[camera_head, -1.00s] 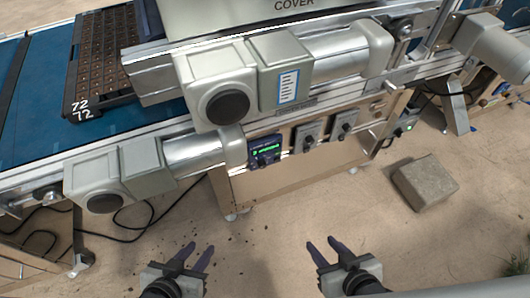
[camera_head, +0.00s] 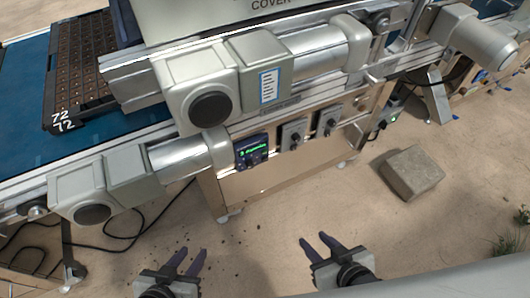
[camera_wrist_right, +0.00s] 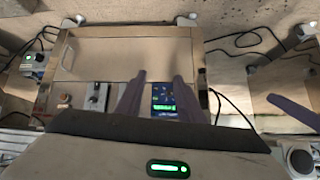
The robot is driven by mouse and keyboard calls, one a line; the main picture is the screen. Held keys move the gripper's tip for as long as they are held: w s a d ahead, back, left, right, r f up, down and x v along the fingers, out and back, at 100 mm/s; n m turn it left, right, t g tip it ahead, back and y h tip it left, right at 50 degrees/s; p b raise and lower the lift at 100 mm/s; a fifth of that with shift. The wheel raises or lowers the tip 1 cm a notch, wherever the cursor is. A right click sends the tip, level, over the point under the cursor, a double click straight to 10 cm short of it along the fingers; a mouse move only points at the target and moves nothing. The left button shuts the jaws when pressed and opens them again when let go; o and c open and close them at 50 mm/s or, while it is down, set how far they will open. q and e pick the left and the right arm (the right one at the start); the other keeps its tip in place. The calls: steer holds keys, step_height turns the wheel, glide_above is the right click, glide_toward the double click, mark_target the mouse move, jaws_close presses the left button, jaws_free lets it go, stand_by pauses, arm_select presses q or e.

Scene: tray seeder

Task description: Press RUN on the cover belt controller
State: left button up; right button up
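The cover belt controller (camera_head: 252,152) is a small dark blue panel with a green readout and buttons, set in the frame below the belt. It also shows in the right wrist view (camera_wrist_right: 163,96), partly behind a finger; its button labels are too small to read. My right gripper (camera_head: 314,240) is open and empty, below and to the right of the controller in the head view, apart from it. In the right wrist view its two fingers (camera_wrist_right: 158,78) stand apart. My left gripper (camera_head: 192,254) is open and empty, below and left of the controller.
Two grey switch boxes (camera_head: 294,134) sit right of the controller. Motor housings (camera_head: 195,92) jut out above it, and a lower roller drive (camera_head: 110,182) is at left. A stone block (camera_head: 411,172) lies on the floor at right. A seed tray (camera_head: 86,62) is on the blue belt.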

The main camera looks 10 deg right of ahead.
jaws_close()
stand_by(1.5)
